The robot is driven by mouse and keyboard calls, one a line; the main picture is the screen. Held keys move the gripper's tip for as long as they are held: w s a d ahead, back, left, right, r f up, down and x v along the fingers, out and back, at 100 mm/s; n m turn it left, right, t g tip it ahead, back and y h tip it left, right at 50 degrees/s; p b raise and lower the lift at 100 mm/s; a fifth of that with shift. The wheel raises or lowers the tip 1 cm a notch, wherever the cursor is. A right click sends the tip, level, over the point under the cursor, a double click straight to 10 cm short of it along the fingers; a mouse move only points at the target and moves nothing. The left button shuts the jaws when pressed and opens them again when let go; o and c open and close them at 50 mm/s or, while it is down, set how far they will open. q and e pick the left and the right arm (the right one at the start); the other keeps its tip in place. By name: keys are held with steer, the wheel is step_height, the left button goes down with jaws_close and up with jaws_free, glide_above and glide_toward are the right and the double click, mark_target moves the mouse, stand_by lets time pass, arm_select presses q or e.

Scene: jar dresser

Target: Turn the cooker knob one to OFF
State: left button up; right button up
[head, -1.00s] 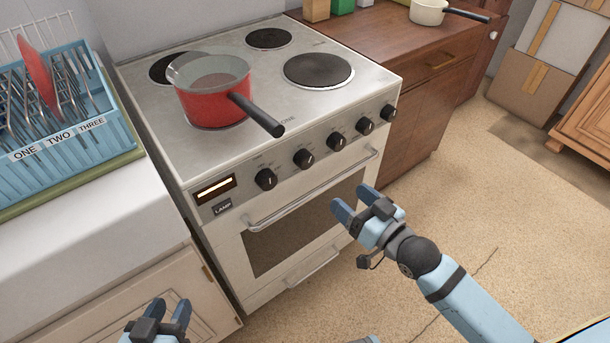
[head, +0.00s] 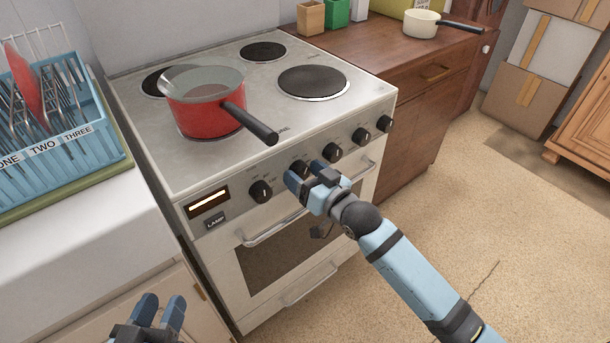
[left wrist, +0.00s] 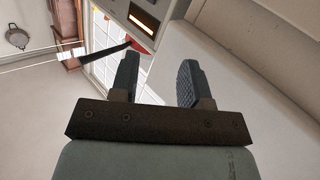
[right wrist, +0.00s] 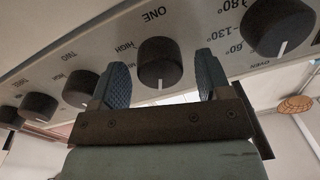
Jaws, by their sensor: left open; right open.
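The cooker (head: 150,138) has a row of black knobs along its front panel. Cooker knob one (right wrist: 158,58), under the label ONE in the right wrist view, is black with a white line pointing to the bottom of that picture. In the head view knob one (head: 298,166) is second from the left, partly hidden by my right gripper (head: 304,176). The right gripper is open, its fingers on either side of knob one in the right wrist view; I cannot tell whether they touch it. My left gripper (head: 160,311) is open and empty at the bottom left, low before the counter.
The oven knob (head: 260,191) is left of knob one; another knob (head: 332,153) is right of it. A red pan (head: 205,115) stands on the hob, its handle (head: 255,125) reaching over the front edge. The oven handle (head: 270,232) is below.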

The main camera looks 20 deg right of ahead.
arm_select(q)
steer(key=shift+w+d+r, duration=0.1)
steer(key=shift+d+r, duration=0.05)
steer(key=shift+r, duration=0.05)
arm_select(e)
steer(key=c, duration=0.9)
steer(key=shift+r+p, duration=0.15)
steer(key=shift+p, duration=0.25)
steer(key=shift+c, duration=0.2)
steer(key=n+p, duration=0.1)
steer(key=p, duration=0.1)
steer(key=n+p, duration=0.2)
steer(key=shift+r+n+p, duration=0.2)
steer(key=shift+n+p, duration=0.1)
steer(key=shift+p, duration=0.05)
arm_select(q)
steer(key=s+a+f+g+y, duration=0.2)
steer(key=a+f+g+y, duration=0.1)
steer(key=f, duration=0.4)
steer(key=shift+s+a+g, duration=0.35)
steer(key=shift+a+g, duration=0.05)
steer(key=shift+a, duration=0.05)
arm_select(e)
steer(key=shift+f+n, duration=0.3)
steer(key=shift+n, duration=0.3)
steer(key=o, duration=0.9)
steer(key=shift+o, duration=0.2)
steer(key=shift+s, duration=0.1)
